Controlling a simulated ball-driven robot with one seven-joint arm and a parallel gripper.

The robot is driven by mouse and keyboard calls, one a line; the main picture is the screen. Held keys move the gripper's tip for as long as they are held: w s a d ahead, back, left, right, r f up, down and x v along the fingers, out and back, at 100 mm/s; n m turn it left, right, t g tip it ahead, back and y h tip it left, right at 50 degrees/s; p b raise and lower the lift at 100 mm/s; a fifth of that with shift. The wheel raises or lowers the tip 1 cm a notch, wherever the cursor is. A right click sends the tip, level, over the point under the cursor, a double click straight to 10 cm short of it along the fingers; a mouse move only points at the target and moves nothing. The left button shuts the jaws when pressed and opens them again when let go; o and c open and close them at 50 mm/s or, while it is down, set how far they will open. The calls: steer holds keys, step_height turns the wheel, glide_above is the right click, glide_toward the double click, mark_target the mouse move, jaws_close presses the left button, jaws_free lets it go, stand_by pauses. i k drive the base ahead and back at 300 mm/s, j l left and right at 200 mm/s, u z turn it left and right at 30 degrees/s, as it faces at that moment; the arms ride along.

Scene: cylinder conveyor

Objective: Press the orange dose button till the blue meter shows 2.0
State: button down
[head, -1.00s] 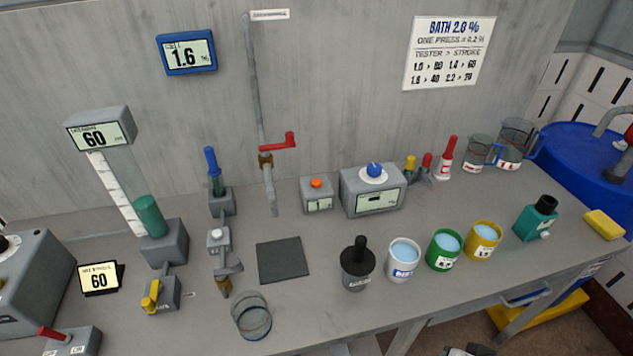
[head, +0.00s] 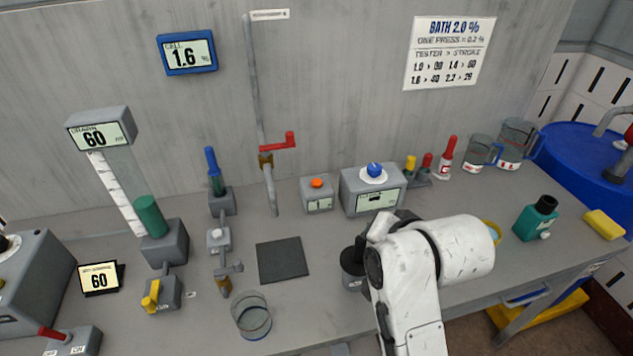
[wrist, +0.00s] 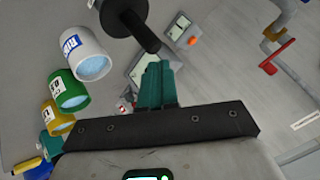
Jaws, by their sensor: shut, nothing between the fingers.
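The blue meter (head: 187,52) on the wall reads 1.6. The orange dose button (head: 317,183) tops a small grey box (head: 318,203) at the back of the bench. The button also shows in the wrist view (wrist: 193,41), beyond my fingertips. My gripper (wrist: 157,72) has teal fingers, shut together and empty. It is apart from the button; in the head view my white arm hides the fingers.
A grey box with a blue knob (head: 374,169) stands right of the button box. A black-handled pot (head: 350,268) stands in front, partly behind my arm. White (wrist: 85,52), green (wrist: 68,90) and yellow (wrist: 59,115) cups are nearby. A dark mat (head: 283,260) lies bare.

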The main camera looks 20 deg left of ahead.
mark_target(315, 183)
steer(key=i+j, duration=0.75)
steer(key=j, duration=0.2)
